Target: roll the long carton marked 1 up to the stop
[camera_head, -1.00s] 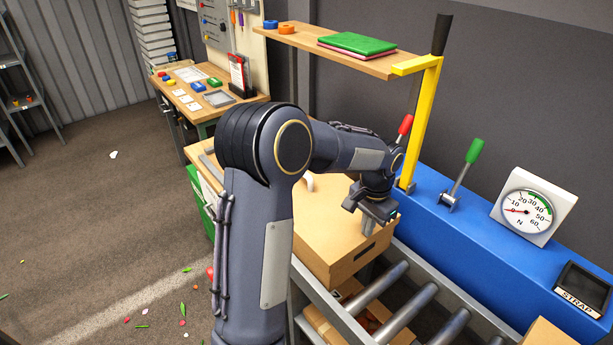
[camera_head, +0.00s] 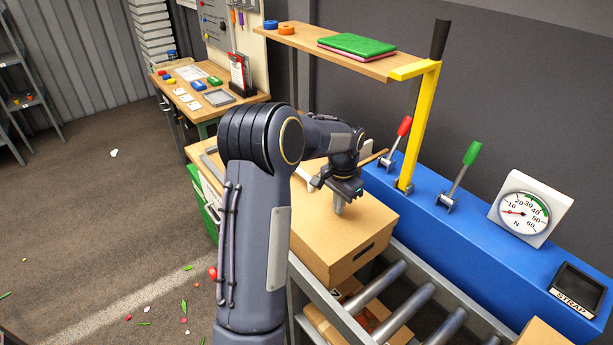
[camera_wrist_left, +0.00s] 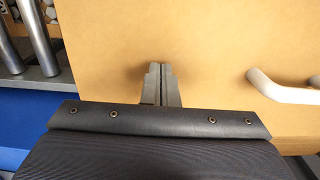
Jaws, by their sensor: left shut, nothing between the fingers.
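A long brown carton (camera_head: 362,222) lies on the roller track, with a dark slot in its near end. I see no number 1 on the faces in view. My left gripper (camera_head: 338,208) is over the carton's top, its fingers shut and empty. In the left wrist view the closed fingertips (camera_wrist_left: 160,85) point at the plain brown carton surface (camera_wrist_left: 215,45); I cannot tell whether they touch it. My arm hides the carton's left part. I cannot make out which part is the stop. My right gripper is not in view.
Bare rollers (camera_head: 408,311) run from the carton toward the lower right. A blue housing (camera_head: 465,240) with red and green levers, a dial (camera_head: 524,212) and a yellow post (camera_head: 420,125) borders the track. A wooden shelf (camera_head: 315,45) hangs above. A white handle (camera_wrist_left: 285,90) shows beside the fingers.

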